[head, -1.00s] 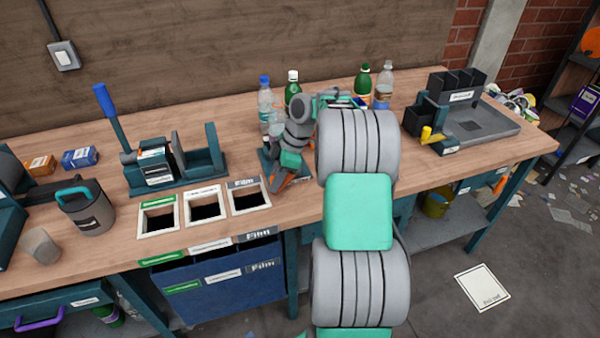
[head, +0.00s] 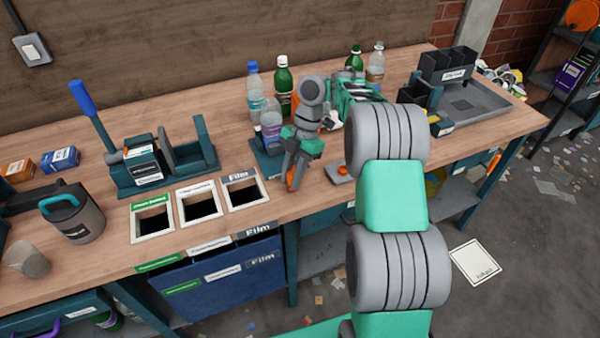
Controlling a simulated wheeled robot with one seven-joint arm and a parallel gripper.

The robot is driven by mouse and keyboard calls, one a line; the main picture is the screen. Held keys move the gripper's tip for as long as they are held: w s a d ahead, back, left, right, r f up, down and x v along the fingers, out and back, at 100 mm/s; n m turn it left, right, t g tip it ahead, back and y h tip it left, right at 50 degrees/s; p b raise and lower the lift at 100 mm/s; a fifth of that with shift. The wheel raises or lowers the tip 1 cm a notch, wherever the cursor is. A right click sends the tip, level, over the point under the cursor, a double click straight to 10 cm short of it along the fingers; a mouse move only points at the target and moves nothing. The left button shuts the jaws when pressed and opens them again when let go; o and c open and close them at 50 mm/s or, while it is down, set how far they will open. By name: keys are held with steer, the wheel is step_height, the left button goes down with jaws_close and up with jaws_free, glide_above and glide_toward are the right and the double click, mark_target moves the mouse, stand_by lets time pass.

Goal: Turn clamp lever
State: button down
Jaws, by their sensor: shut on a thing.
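The clamp is a low teal fixture (head: 262,166) on the bench, with a clear bottle (head: 270,128) standing at it. My gripper (head: 293,177) points down at the right side of this fixture, close to the bench's front edge. It is shut on an orange part, which looks like the clamp lever (head: 292,181). The fingers and wrist hide most of the lever and its pivot.
Three labelled bin openings (head: 243,193) lie left of the gripper. Bottles (head: 283,90) stand behind it. A press with a blue-handled lever (head: 83,97) stands at left. A grey tray (head: 478,105) is at the right. A small orange knob (head: 342,169) sits right of the gripper.

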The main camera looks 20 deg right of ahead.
stand_by(0.4)
steer(key=c, duration=1.2)
jaws_free()
steer(key=shift+o, duration=0.2)
steer(key=p+v, duration=0.7)
steer(key=v, duration=0.1)
steer(key=shift+f, duration=0.1)
